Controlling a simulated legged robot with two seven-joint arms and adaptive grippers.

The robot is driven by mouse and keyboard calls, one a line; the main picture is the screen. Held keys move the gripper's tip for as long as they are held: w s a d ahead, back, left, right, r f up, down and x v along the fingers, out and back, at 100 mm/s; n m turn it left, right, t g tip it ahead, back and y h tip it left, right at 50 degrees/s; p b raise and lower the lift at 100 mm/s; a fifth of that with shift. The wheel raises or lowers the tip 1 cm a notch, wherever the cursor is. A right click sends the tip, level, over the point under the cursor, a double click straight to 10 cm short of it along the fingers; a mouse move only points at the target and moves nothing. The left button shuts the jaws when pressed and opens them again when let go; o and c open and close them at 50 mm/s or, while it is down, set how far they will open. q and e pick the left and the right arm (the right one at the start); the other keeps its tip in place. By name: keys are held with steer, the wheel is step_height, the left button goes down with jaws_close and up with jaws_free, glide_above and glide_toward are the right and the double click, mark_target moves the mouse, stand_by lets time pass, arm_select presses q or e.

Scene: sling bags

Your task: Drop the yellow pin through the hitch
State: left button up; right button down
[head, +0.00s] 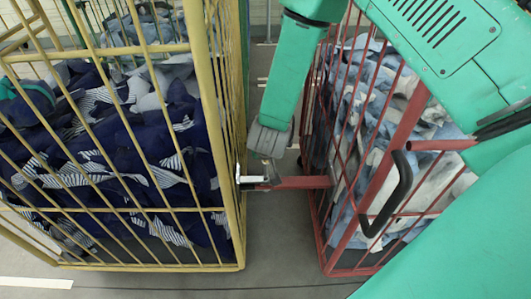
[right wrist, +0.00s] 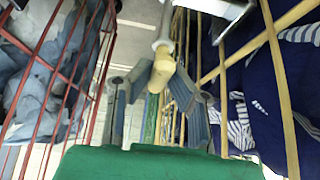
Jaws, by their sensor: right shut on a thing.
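My right gripper (head: 268,157) reaches down from the top into the gap between two cages, close above the hitch (head: 252,182). The hitch has a pale metal piece on the yellow cage's corner, met by the end of the red drawbar (head: 305,183). In the right wrist view, my right gripper (right wrist: 160,84) is shut on the yellow pin (right wrist: 162,68). The pin's yellow end is between the grey fingers, with a grey collar and rod beyond. I cannot make out the pin in the head view, nor whether it touches the hitch. My left gripper is not in view.
The yellow cage (head: 225,130) at left holds navy and striped cloth (head: 120,150). The red cage (head: 322,240) at right holds pale blue cloth (head: 350,100) and has a black handle (head: 390,195). Bare grey floor (head: 285,240) lies between them.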

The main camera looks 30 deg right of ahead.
mark_target(266, 171)
steer(key=shift+p, duration=0.35)
steer(key=shift+f+b, duration=2.15)
steer(key=shift+f, duration=1.6)
steer(key=c, duration=1.4)
jaws_free()
steer(key=shift+s+a+r, duration=0.15)
steer(key=shift+s+r, duration=0.05)
steer(key=shift+r, duration=0.2)
steer(key=v, duration=1.1)
